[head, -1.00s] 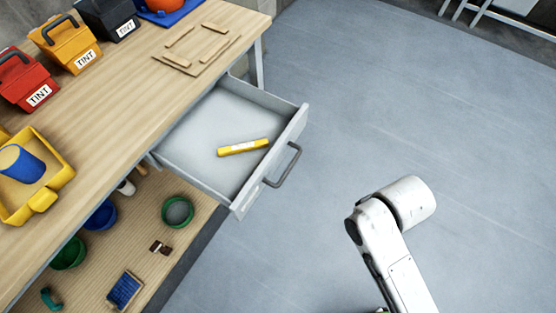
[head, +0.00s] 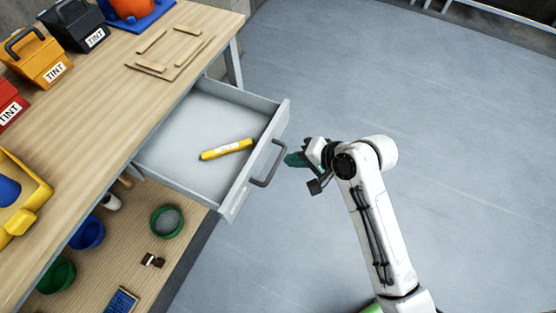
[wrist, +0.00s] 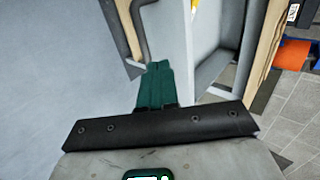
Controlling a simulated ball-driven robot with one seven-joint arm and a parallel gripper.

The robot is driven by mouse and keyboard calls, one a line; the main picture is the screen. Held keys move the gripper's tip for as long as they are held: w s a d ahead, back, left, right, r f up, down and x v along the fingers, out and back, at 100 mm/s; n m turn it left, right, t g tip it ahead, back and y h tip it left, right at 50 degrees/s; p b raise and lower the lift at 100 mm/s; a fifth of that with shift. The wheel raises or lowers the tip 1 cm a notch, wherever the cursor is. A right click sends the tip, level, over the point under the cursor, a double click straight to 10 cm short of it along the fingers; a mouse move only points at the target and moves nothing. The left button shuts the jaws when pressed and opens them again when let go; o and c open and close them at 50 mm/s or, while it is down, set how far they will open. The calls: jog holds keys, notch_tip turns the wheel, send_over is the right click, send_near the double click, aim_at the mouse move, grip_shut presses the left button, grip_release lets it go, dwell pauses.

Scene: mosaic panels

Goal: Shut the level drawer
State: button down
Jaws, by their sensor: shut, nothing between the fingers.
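The level drawer (head: 195,140) is pulled out from under the wooden workbench. A yellow level (head: 227,149) lies inside it. The dark handle (head: 268,168) is on the drawer's front face. My gripper (head: 290,160) has green fingers and is just right of the handle, at the outer side of the drawer front. In the wrist view the shut green fingers (wrist: 155,80) point toward the drawer front (wrist: 172,35), with the handle (wrist: 141,25) close by their tips. I cannot tell whether the fingers touch the handle.
The benchtop (head: 120,110) holds tint boxes, a yellow tray (head: 20,215) and a wooden frame (head: 165,50). Below, a shelf (head: 185,250) holds a green bowl (head: 167,221) and a blue one (head: 88,232). The grey floor (head: 400,80) right of the drawer is open.

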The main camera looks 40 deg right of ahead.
aim_at(261, 162)
jog(key=x, duration=0.9)
jog(key=shift+w+a+f, duration=0.15)
jog(key=shift+a+f, duration=0.05)
jog(key=shift+f, duration=0.05)
jog(key=shift+w, duration=0.1)
jog(key=w+a+b, duration=0.2)
jog(key=w+a, duration=0.2)
jog(key=w, duration=0.4)
jog(key=w+a+b, duration=0.3)
jog(key=w+a, duration=0.2)
jog(key=w, duration=0.3)
jog(key=w+a+b, duration=0.3)
jog(key=w+a, duration=0.2)
jog(key=w, duration=0.3)
jog(key=shift+f, duration=0.15)
jog(key=shift+w+a+b, duration=0.25)
jog(key=shift+w+b, duration=0.1)
jog(key=shift+w, duration=0.15)
jog(key=shift+w+r, duration=0.1)
jog(key=shift+r, duration=0.2)
jog(key=shift+w+r, duration=0.1)
jog(key=shift+r, duration=0.05)
